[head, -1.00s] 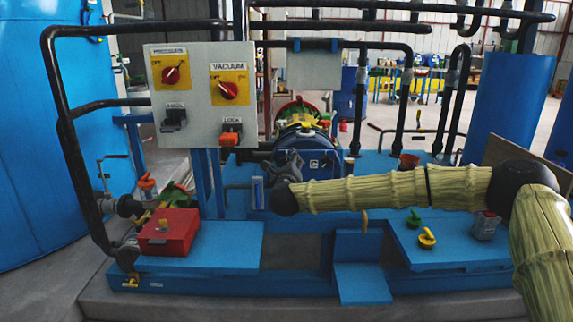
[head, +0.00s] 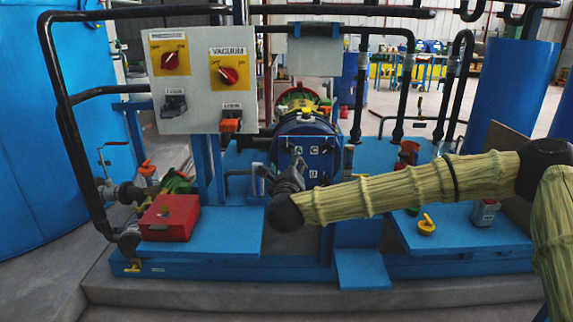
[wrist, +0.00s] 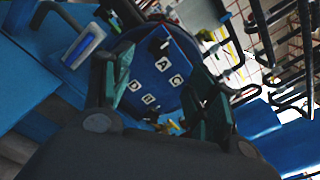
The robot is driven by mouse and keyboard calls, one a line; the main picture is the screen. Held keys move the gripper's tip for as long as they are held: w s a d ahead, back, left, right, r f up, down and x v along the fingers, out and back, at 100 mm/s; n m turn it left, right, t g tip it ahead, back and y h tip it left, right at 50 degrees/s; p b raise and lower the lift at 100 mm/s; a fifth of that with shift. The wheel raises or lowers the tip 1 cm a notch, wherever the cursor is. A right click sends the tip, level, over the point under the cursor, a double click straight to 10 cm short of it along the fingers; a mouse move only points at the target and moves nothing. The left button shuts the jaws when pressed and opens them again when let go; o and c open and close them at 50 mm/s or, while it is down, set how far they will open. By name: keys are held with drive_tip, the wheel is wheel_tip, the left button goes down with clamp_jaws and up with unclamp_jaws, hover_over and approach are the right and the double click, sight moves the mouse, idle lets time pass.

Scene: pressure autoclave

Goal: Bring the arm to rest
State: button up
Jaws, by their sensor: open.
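My arm, in a ribbed yellow-green cover, reaches in from the right in the head view. My gripper (head: 288,178) is dark and stands in front of the blue pump end plate (head: 309,155), pointing up and away. In the wrist view my gripper (wrist: 160,95) has its two fingers spread wide apart with nothing between them. The round blue plate (wrist: 158,75) with lettered white labels lies beyond the fingers. Whether the fingers touch anything cannot be told from the head view.
A grey control panel (head: 200,85) with two red knobs on yellow plates stands left of my gripper. A red box (head: 169,217) sits on the blue deck at left. A yellow-handled part (head: 427,225) and a small grey container (head: 485,213) rest at right. Black pipes frame the panel.

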drive_tip(key=s+a+f+n+g+y, duration=0.25)
drive_tip(key=s+f+n, duration=0.35)
drive_tip(key=f, duration=0.7)
drive_tip(key=s+a+f+n+g+y, duration=0.25)
drive_tip(key=s+f+n, duration=0.3)
drive_tip(key=f, duration=0.75)
drive_tip(key=s+d+f+n+g+h, duration=0.1)
drive_tip(key=s+d+f+n+g, duration=0.25)
drive_tip(key=s+f, duration=0.65)
drive_tip(key=s+d+f+n+g, duration=0.3)
drive_tip(key=s+d+f+n, duration=0.15)
drive_tip(key=s+f, duration=0.55)
drive_tip(key=s+d+f+n+g+h, duration=0.2)
drive_tip(key=s+d+f+n+g, duration=0.15)
drive_tip(key=s+d, duration=0.7)
drive_tip(key=s+d+f+n+g+h, duration=0.25)
drive_tip(key=s+d+n, duration=0.25)
drive_tip(key=s+d, duration=0.55)
wheel_tip(320, 180, up, 23)
drive_tip(key=s+a+p, duration=0.1)
drive_tip(key=s+p, duration=0.1)
drive_tip(key=p, duration=2.1)
drive_tip(key=shift+n+p, duration=0.3)
